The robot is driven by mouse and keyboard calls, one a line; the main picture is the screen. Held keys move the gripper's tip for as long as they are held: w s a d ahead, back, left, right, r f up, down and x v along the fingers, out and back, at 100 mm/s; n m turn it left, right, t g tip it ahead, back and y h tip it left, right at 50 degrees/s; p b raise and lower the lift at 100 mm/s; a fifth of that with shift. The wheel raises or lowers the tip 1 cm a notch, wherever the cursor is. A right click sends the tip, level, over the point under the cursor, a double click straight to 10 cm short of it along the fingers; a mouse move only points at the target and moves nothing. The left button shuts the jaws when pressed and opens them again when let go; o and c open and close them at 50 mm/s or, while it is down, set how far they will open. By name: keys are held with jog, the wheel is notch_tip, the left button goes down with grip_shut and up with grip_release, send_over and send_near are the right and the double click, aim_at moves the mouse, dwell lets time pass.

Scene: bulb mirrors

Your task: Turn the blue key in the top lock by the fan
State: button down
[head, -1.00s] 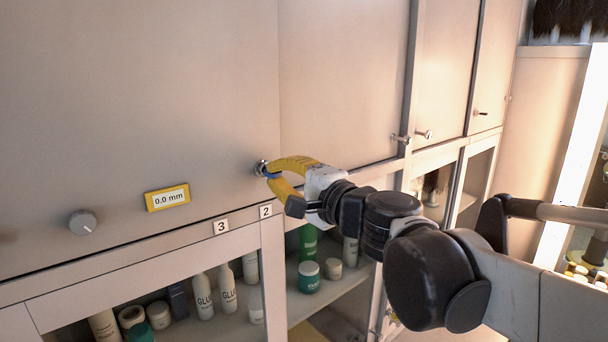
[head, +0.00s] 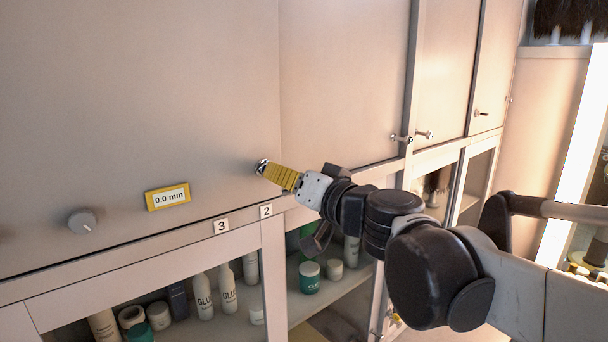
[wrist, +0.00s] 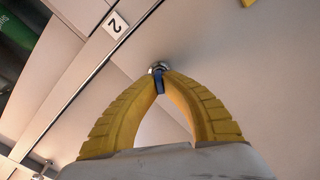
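The blue key (wrist: 159,84) sits in a round silver lock (wrist: 157,68) on the pale cabinet door in the wrist view. My gripper (wrist: 160,76) has its yellow fingertips closed on the key's two sides, right at the lock. In the head view the lock (head: 262,167) shows just beyond the tips of my gripper (head: 268,170), and the fingers hide the key. The fingers appear one above the other edge-on there, so my wrist is rolled. No fan can be made out.
A yellow-framed display (head: 168,197) reading 0.0 mm and a grey knob (head: 82,221) are left of the lock. Labels 3 (head: 221,226) and 2 (head: 266,211) lie below. Shelves with bottles (head: 228,290) are underneath. Other locks (head: 402,139) are to the right.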

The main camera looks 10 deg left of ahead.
jog(key=n, duration=0.5)
jog(key=shift+n, duration=0.3)
jog(key=c, duration=1)
grip_release()
jog(key=p+v, duration=0.1)
jog(key=v, duration=0.5)
